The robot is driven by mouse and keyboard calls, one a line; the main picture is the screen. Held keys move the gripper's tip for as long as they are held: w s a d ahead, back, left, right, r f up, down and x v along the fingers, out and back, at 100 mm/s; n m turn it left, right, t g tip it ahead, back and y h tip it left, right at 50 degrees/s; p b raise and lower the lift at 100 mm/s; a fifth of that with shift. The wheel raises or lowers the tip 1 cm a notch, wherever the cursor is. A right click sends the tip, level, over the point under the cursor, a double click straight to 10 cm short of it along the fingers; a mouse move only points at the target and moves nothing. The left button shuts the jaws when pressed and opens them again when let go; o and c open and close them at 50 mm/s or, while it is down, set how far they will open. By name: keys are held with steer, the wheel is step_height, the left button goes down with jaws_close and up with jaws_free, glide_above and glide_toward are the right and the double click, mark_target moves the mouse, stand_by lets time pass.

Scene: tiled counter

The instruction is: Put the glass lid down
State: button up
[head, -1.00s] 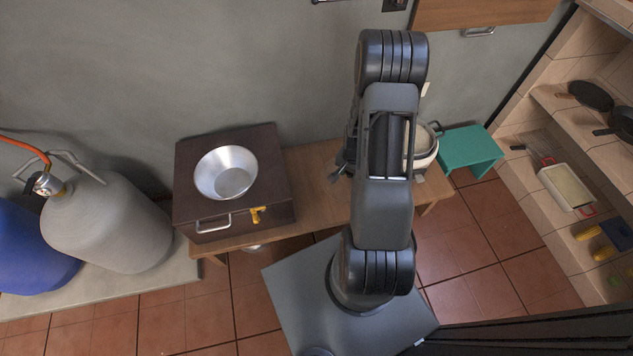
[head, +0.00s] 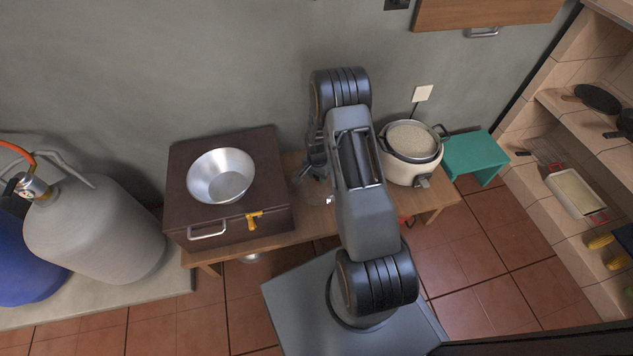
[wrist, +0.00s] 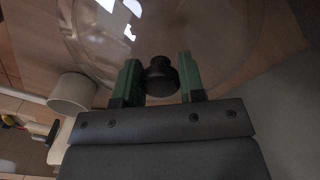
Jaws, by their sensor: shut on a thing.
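The clear glass lid (wrist: 165,30) fills the upper part of the wrist view, with bright reflections on it. Its black knob (wrist: 160,78) sits between the two green fingers of my gripper (wrist: 158,80), which is shut on it. In the head view my gripper (head: 317,165) is partly hidden by my arm, over the wooden bench between the brown box and the rice cooker. A faint part of the lid (head: 316,190) shows below it. I cannot tell whether the lid touches the bench.
The white rice cooker (head: 410,165) stands uncovered on the right of the wooden bench (head: 285,229), filled with pale grain. The brown box (head: 190,160) with a metal bowl (head: 220,177) is on the left. A green stool (head: 475,152) stands at the right.

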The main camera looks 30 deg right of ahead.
mark_target(317, 181)
steer(key=shift+w+a+f+b, duration=0.1)
steer(key=shift+w+f+b, duration=0.1)
steer(key=shift+f+b, duration=1.2)
steer(key=shift+f+p, duration=0.45)
steer(key=shift+f, duration=0.15)
steer(key=o, duration=1)
steer(key=shift+c, duration=0.2)
